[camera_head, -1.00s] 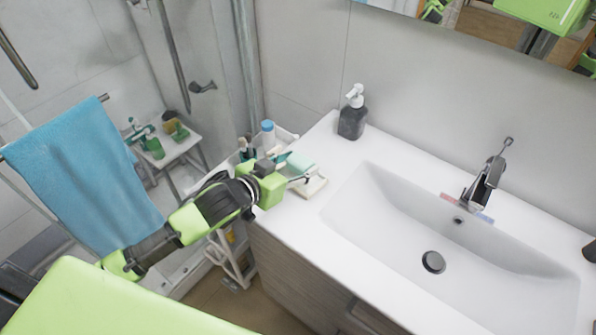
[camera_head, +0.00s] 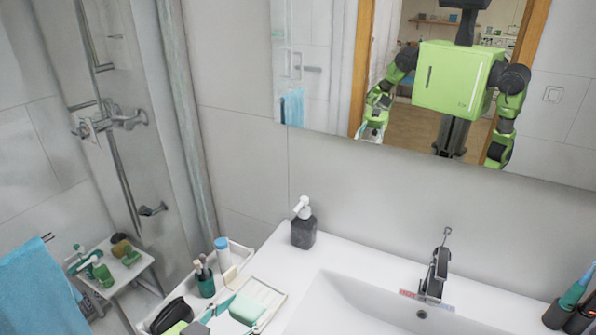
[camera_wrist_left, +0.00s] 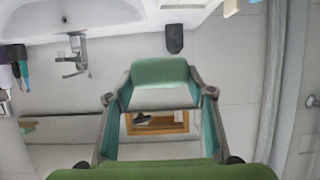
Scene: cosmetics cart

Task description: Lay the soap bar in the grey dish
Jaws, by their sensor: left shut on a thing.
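The soap bar (camera_head: 257,296) is pale mint green with rounded edges, near the bottom of the head view. It also fills the space between my fingertips in the left wrist view (camera_wrist_left: 160,71). My left gripper (camera_wrist_left: 160,82) is shut on it, with one finger along each side. In the head view only part of this gripper shows, at the bottom edge. A pale, shallow dish (camera_head: 279,298) lies on the counter behind and beside the soap, partly hidden by it. I cannot tell how large the gap between soap and dish is.
A dark soap dispenser (camera_head: 304,230) stands at the back of the counter. The sink (camera_head: 350,305) is to the right, with the faucet (camera_head: 436,270) behind it. A cart tray (camera_head: 239,252) at the left holds a blue-capped bottle (camera_head: 223,251) and a cup of brushes (camera_head: 205,284).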

